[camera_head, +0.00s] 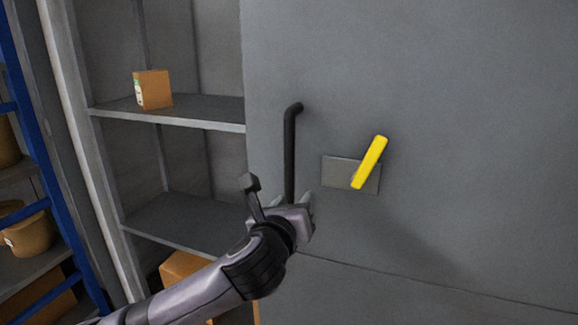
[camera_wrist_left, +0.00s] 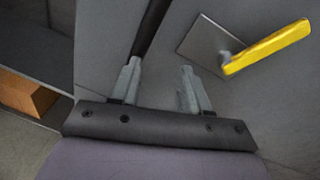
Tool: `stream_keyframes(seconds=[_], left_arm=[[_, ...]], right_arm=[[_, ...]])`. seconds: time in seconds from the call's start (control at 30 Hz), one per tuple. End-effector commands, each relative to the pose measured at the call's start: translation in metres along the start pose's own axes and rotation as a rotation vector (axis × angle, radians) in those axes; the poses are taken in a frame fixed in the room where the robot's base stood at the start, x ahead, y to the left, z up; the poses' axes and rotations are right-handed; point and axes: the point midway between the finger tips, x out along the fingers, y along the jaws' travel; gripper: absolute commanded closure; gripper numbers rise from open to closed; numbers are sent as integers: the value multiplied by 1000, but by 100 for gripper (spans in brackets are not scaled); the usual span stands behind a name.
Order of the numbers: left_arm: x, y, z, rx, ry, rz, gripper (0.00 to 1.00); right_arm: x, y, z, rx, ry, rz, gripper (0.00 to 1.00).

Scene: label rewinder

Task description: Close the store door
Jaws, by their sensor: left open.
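The store door (camera_head: 450,110) is a large flat grey panel covering the right of the head view, and shelves show past its left edge. A black vertical bar handle (camera_head: 290,150) is mounted near that edge; it also shows in the left wrist view (camera_wrist_left: 152,28). A yellow lever (camera_head: 370,162) on a grey plate sits right of the handle, tilted; it also shows in the left wrist view (camera_wrist_left: 266,47). My left gripper (camera_head: 305,200) is open at the handle's lower end. In the left wrist view its left finger overlaps the handle's end; contact is unclear.
A grey shelf unit (camera_head: 180,112) stands behind the door's left edge, with a small cardboard box (camera_head: 153,89) on one shelf. Another box (camera_head: 180,268) is low down, partly behind my arm. A blue rack (camera_head: 38,150) with boxes and round containers stands at far left.

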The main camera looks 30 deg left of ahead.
Motion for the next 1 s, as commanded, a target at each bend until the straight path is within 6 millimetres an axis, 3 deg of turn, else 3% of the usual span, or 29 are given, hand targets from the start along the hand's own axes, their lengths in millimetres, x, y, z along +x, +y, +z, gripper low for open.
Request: stream_keyframes(seconds=[0.1,0.27,0.47,0.8,1.0], left_arm=[[-3,3,32,150,-80,42,54],[-7,6,53,257,-127,81,54],[6,8,59,280,-134,93,54],[50,11,64,277,-131,91,54],[61,11,66,276,-132,88,54]], right_arm=[[2,0,3,0,0,0,100],[3,0,4,0,0,-1,100],[2,0,3,0,0,-1,100],[2,0,2,0,0,-1,100],[1,0,2,0,0,0,100]])
